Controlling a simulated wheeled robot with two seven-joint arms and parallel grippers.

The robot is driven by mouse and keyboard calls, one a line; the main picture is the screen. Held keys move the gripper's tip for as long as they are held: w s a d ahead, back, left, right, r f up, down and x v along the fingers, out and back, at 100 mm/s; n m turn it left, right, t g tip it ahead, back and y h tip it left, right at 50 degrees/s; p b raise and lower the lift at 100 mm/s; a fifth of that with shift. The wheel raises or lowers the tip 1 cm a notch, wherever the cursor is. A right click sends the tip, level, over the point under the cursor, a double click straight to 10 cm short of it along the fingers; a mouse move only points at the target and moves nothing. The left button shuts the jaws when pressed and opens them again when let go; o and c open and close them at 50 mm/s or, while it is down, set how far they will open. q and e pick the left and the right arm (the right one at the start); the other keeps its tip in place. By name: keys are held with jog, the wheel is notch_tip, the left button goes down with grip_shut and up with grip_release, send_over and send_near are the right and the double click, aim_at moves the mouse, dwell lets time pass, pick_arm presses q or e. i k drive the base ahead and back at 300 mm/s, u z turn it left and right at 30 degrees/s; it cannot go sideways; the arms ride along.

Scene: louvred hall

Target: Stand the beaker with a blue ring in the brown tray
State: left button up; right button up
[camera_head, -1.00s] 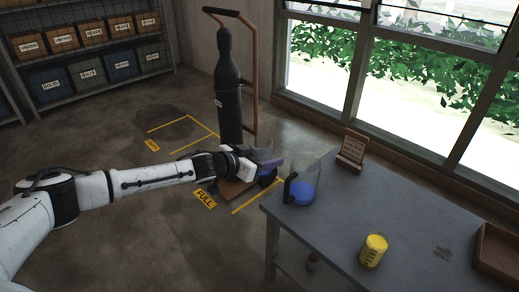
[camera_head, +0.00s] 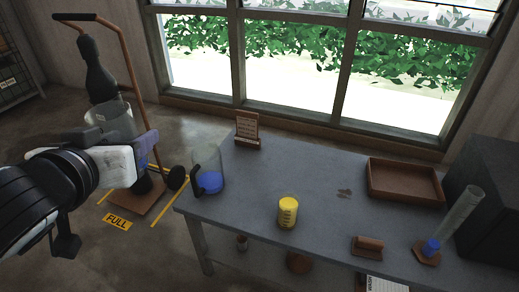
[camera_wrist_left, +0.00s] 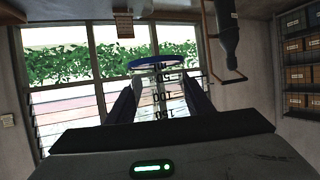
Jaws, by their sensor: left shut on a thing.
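My left gripper (camera_head: 138,165) is at the left of the head view, over the floor and left of the table. It is shut on a clear glass beaker (camera_head: 112,122), which is partly hidden behind my wrist and fingers. The left wrist view shows the beaker's blue ring (camera_wrist_left: 164,61) and dark printed marks between the two fingers (camera_wrist_left: 158,103). The brown tray (camera_head: 402,180) lies on the far right part of the table, well away from the gripper, and looks empty. My right gripper is not in view.
On the grey table (camera_head: 320,185) stand a jug with blue liquid (camera_head: 208,172), a yellow beaker (camera_head: 287,213), a card stand (camera_head: 247,131), a wooden block (camera_head: 367,246) and a tall cylinder (camera_head: 457,219). A dark box (camera_head: 492,195) is at the right. A gas-bottle trolley (camera_head: 130,70) stands behind my arm.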

aim_at(384, 182)
jog(key=u, duration=1.8)
jog(key=i, duration=1.05)
jog(key=z, duration=4.1)
jog(key=i, duration=1)
jog(key=z, duration=0.05)
